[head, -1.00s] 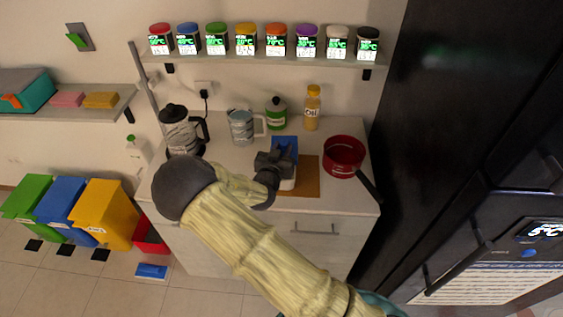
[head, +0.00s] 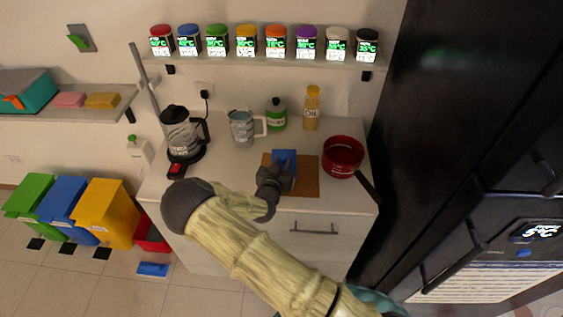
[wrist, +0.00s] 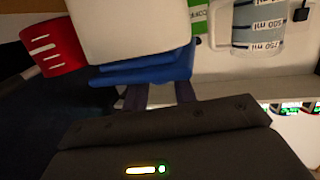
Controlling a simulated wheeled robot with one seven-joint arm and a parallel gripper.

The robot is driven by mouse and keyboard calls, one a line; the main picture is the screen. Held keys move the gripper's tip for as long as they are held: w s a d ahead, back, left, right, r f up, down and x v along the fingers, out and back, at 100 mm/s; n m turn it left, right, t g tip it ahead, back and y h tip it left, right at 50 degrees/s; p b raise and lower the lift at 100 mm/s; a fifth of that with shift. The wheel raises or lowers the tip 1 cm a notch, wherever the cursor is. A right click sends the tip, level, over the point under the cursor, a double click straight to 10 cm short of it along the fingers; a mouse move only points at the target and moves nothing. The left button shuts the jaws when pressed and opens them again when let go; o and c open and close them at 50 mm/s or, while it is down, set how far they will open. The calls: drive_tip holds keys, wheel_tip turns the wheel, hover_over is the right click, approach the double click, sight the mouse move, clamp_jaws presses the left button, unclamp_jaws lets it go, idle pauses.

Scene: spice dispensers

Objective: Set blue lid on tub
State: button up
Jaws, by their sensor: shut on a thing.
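The blue lid (head: 285,157) shows above the wooden board at the counter's middle. My gripper (head: 276,180) is shut on it, and its dark fingers also show in the wrist view (wrist: 160,96). In the upside-down wrist view, the lid (wrist: 150,72) lies along the top edge of the white tub (wrist: 130,28). The lid looks close to or touching the tub, slightly tilted; I cannot tell whether it is seated. In the head view my gripper and the lid hide most or all of the tub.
A red pot (head: 343,158) stands right of the wooden board (head: 305,184). A shelf of spice dispensers (head: 246,42) hangs above.

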drive_tip(key=shift+f+b, duration=0.55)
drive_tip(key=shift+b, duration=0.1)
drive_tip(key=o, duration=1)
drive_tip(key=shift+c, duration=0.2)
drive_tip(key=shift+r+p, duration=0.8)
drive_tip(key=shift+p, duration=0.15)
drive_tip(key=b+v, duration=0.3)
drive_tip(key=v, duration=0.9)
drive_tip(key=shift+f+b, duration=0.25)
drive_tip(key=shift+b, duration=0.15)
drive_tip(key=shift+d, duration=0.15)
